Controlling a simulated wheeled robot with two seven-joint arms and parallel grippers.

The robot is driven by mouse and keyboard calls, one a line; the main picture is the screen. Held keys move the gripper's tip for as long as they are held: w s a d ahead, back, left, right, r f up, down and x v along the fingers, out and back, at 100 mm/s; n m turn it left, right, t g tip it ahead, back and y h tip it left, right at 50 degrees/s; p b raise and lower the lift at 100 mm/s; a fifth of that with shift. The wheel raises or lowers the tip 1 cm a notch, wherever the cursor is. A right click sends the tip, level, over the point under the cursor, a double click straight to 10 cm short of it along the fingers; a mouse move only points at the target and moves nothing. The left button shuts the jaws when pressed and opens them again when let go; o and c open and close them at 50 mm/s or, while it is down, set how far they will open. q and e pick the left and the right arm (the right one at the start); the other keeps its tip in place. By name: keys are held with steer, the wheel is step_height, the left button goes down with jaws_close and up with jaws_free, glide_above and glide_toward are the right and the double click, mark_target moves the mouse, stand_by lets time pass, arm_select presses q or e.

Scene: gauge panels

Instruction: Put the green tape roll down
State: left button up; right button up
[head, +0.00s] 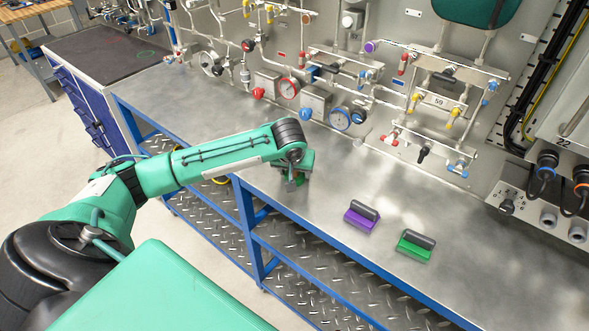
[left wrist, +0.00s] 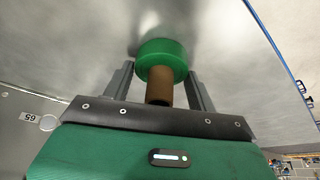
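The green tape roll (left wrist: 161,54) is between the two fingers of my left gripper (left wrist: 161,75) in the left wrist view, with a finger against each side. A brown cylinder (left wrist: 159,88), which looks like its core, sticks out toward the palm. In the head view my left gripper (head: 296,182) points down over the bench top near its front edge, largely hidden by the wrist. A little green shows there. Whether the roll touches the metal surface I cannot tell. My right gripper is not in view.
The metal bench (head: 330,200) has a purple block with a dark handle (head: 361,216) and a green block with a dark handle (head: 415,246) to the right of my gripper. Pipes, valves and gauges (head: 340,118) line the back. The bench between is clear.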

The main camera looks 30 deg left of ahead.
arm_select(q)
steer(key=shift+o, duration=1.3)
steer(key=shift+r, duration=0.15)
steer(key=b+v, duration=0.2)
steer(key=v, duration=1)
